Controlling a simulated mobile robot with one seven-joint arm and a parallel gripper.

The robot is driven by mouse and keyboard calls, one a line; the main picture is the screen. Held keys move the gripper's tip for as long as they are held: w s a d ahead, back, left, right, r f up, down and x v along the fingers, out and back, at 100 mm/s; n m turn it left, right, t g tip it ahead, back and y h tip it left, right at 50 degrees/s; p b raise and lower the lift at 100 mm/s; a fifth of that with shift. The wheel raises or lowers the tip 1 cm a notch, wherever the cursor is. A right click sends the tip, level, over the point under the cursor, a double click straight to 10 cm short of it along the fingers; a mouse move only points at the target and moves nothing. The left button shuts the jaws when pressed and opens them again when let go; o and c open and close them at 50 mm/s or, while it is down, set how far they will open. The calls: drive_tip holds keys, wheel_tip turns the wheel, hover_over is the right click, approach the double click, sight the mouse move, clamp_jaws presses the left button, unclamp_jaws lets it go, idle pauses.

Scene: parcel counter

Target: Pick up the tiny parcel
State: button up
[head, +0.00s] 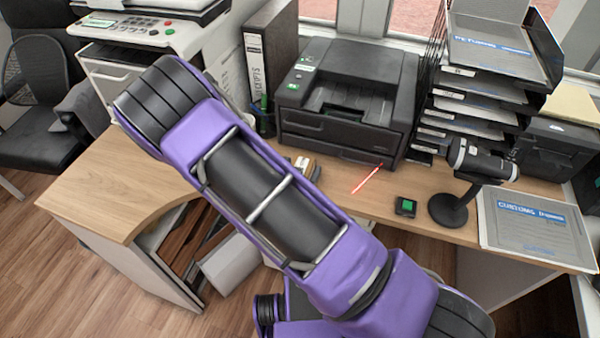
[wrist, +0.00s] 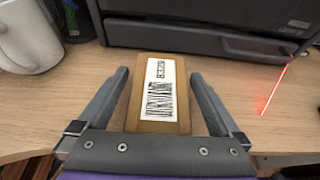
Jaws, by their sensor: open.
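The tiny parcel (wrist: 143,127) is a small brown box with a white barcode label on its top. In the wrist view it lies on the wooden counter (wrist: 270,135), in the middle of the picture. In the head view only a small part of the parcel (head: 304,167) shows past my arm. My gripper (wrist: 160,75) is open, with one finger on the left of the parcel and one on the right. Gaps show between the fingers and its sides. The parcel's near end is hidden by the gripper's body.
A black printer (head: 345,95) stands just behind the parcel. A white mug (wrist: 28,35) and a dark pen cup (head: 262,122) are to the left. A red laser line (head: 367,180) lies to the right, near a scanner on a stand (head: 448,205). A customs pad (head: 535,225) is farther right.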

drive_tip(key=x, duration=0.2)
drive_tip(key=shift+w, duration=0.25)
drive_tip(key=c, duration=1.5)
drive_tip(key=shift+r, duration=0.1)
